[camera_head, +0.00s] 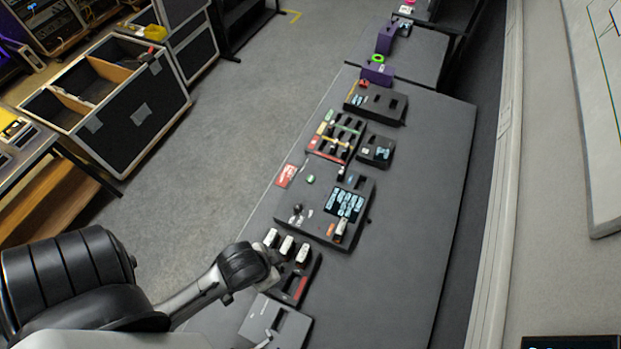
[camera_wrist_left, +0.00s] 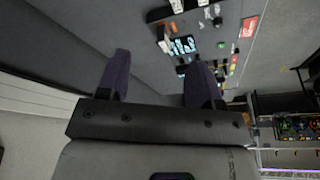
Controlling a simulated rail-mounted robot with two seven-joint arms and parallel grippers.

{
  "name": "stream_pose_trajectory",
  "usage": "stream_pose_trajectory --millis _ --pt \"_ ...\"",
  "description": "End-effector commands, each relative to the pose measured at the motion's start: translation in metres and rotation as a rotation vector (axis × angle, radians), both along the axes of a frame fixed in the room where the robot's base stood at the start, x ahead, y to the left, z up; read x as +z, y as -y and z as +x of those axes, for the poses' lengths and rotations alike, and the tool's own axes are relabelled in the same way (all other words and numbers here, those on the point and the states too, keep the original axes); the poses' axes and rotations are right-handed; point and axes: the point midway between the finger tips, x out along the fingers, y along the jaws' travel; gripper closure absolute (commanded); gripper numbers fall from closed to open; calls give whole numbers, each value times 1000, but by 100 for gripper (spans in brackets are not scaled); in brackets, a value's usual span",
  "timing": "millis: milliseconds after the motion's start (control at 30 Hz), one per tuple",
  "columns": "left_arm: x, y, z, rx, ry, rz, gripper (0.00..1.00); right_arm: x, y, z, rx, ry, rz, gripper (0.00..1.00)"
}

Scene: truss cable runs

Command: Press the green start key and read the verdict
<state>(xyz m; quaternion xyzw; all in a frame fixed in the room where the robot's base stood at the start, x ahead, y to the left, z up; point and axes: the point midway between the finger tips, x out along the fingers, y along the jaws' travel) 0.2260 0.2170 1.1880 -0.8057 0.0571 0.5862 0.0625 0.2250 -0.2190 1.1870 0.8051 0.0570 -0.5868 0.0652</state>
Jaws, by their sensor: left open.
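The green start key (camera_head: 311,179) is a small green round button on a dark test unit (camera_head: 318,231) on the long table. It also shows as a small green dot in the left wrist view (camera_wrist_left: 236,48). The unit's screen (camera_head: 345,204) is lit with pale blue text, too small to read; it shows upside down in the left wrist view (camera_wrist_left: 182,45). My left gripper (camera_wrist_left: 160,78) is open, its two dark purple fingers apart with nothing between them. In the head view my left arm ends near the table's front left edge, short of the unit. My right gripper is not in view.
White-topped modules (camera_head: 287,244) stand in a holder just in front of the unit. A rack with coloured strips (camera_head: 335,138), a small dark box (camera_head: 376,151) and a purple stand (camera_head: 378,74) lie beyond. The table's right side is bare. An open case (camera_head: 140,104) stands across the aisle.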

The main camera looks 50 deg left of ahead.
Motion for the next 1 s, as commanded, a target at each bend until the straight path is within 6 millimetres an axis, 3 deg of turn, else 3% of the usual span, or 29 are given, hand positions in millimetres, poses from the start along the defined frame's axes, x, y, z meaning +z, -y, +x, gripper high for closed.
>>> stream_pose_trajectory --millis 67,667,1000 --pt "0 0 0 0 0 0 42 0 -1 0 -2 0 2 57" --pt "0 0 0 0 0 0 100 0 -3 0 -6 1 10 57" --pt "0 0 0 0 0 0 100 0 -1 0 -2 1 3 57"
